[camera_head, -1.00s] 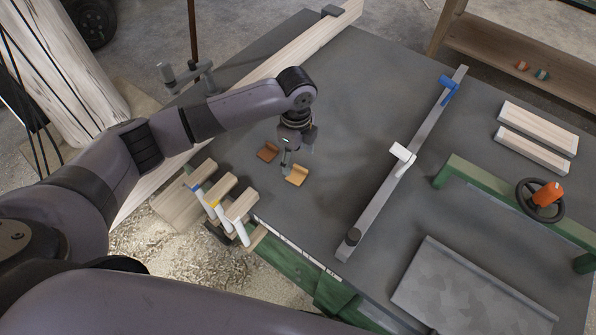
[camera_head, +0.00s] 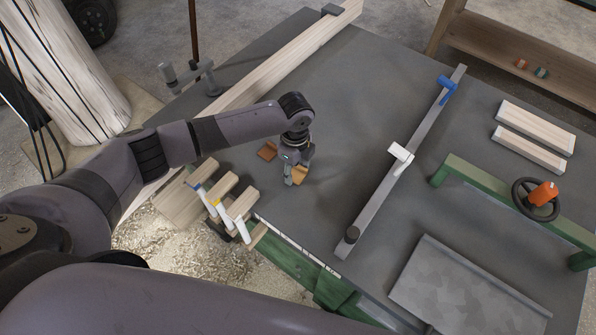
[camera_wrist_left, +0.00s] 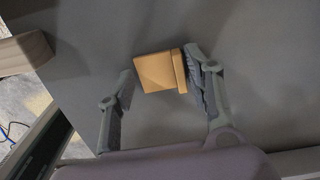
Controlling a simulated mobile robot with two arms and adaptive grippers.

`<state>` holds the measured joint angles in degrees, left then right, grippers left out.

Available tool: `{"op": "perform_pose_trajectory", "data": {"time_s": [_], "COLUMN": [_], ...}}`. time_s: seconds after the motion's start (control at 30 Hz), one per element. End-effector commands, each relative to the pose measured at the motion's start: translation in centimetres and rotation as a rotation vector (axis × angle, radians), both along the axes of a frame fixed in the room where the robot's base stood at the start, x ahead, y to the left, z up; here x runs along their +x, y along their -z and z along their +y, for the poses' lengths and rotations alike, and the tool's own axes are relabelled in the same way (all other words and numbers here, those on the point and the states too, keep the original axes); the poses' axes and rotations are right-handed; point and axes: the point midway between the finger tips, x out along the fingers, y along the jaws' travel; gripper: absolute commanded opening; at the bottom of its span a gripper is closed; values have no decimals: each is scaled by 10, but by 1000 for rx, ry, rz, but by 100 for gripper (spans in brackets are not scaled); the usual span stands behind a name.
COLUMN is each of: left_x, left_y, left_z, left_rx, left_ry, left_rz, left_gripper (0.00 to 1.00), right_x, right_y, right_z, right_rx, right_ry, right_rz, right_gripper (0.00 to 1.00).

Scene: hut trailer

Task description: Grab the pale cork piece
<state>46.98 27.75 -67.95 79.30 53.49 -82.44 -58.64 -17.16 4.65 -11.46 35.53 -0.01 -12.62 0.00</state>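The pale cork piece (camera_head: 301,174) is a small tan L-shaped block on the dark grey table (camera_head: 345,95). My left gripper (camera_head: 291,173) is down at it and partly hides it in the head view. In the left wrist view the piece (camera_wrist_left: 160,71) lies between the two spread fingertips (camera_wrist_left: 158,80). The right-hand finger is very close to its raised end; I cannot tell whether it touches. A small gap shows at the left-hand finger. A darker brown piece (camera_head: 267,151) lies just left of the gripper. My right gripper is not in view.
Wooden clamps (camera_head: 220,190) with white handles stand at the table's left edge. A long metal rail (camera_head: 412,150) crosses the table to the right. A long plank (camera_head: 285,65) lies behind. The table between the gripper and the rail is clear.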

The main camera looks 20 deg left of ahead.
Motion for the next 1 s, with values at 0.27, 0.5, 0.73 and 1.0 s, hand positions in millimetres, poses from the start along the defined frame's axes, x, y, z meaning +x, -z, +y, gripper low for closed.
{"op": "perform_pose_trajectory", "data": {"time_s": [0.27, 0.5, 0.73, 1.0], "left_x": [0, -1, -2, -2], "left_y": [0, 1, 2, 2], "left_z": [0, 1, 1, 1], "left_rx": [0, 2, 3, 3], "left_ry": [0, 0, 0, 0], "left_rz": [1, 4, 6, 6], "left_gripper": [26, 17, 14, 14], "right_x": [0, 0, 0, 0], "right_y": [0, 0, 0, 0], "right_z": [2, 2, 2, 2], "right_rx": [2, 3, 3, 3], "right_ry": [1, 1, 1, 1], "right_rz": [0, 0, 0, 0], "right_gripper": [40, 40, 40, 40]}}
